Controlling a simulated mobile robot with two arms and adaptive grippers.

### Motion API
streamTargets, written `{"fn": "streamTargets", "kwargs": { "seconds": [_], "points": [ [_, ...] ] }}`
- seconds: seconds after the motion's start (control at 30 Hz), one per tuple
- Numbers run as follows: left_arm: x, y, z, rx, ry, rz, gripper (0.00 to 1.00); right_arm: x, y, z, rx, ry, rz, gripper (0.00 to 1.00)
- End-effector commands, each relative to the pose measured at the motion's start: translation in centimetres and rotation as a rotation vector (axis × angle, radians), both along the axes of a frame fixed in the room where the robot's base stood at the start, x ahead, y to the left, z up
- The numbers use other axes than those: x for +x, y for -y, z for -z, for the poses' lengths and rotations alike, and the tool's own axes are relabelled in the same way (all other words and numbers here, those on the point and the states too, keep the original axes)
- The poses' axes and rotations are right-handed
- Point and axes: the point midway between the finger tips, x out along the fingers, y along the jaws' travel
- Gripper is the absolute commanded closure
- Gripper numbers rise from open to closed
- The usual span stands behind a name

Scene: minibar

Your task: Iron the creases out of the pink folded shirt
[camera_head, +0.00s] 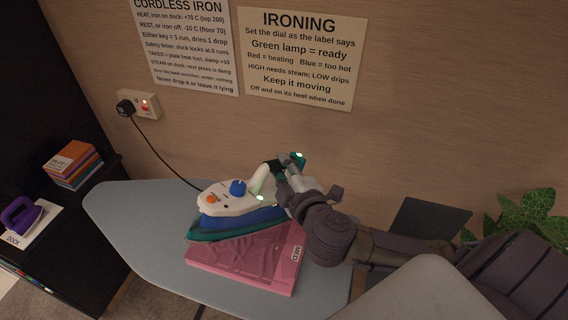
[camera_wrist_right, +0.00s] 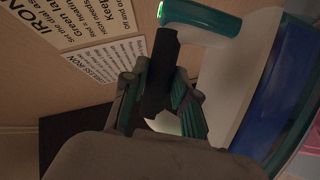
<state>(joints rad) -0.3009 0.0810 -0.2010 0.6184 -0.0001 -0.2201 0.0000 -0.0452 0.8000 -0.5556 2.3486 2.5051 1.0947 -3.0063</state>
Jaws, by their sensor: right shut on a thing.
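The pink folded shirt (camera_head: 240,262) lies on the blue-grey ironing board (camera_head: 140,215). Dark crease lines show on its top, and a white label at its right edge reads MED. A white, blue and teal iron (camera_head: 222,222) is over the shirt's back edge; I cannot tell whether its plate touches the cloth. The iron has a blue dial, an orange button and a lit green lamp. My right gripper (camera_head: 283,172) is shut on the iron's handle. The wrist view shows the fingers around the dark grip of the iron (camera_wrist_right: 225,85). My left gripper is not in view.
A black cord runs from the iron to a wall socket (camera_head: 148,104) with a red switch. Instruction signs (camera_head: 300,60) hang behind. A plant (camera_head: 530,210) stands at right.

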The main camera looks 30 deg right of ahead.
Motion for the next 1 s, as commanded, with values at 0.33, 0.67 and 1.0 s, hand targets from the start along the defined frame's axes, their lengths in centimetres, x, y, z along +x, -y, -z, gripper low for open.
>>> {"fn": "streamTargets", "kwargs": {
  "seconds": [0.33,0.67,1.0],
  "points": [
    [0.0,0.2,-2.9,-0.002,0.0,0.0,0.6,0.0,0.3,0.4,-0.247,0.096,-0.301,1.0],
    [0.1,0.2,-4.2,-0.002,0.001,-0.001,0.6,-0.3,0.8,1.6,-0.358,0.171,-0.442,1.0],
    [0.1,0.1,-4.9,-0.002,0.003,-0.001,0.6,-0.6,1.4,2.2,-0.405,0.213,-0.498,1.0]
  ]
}}
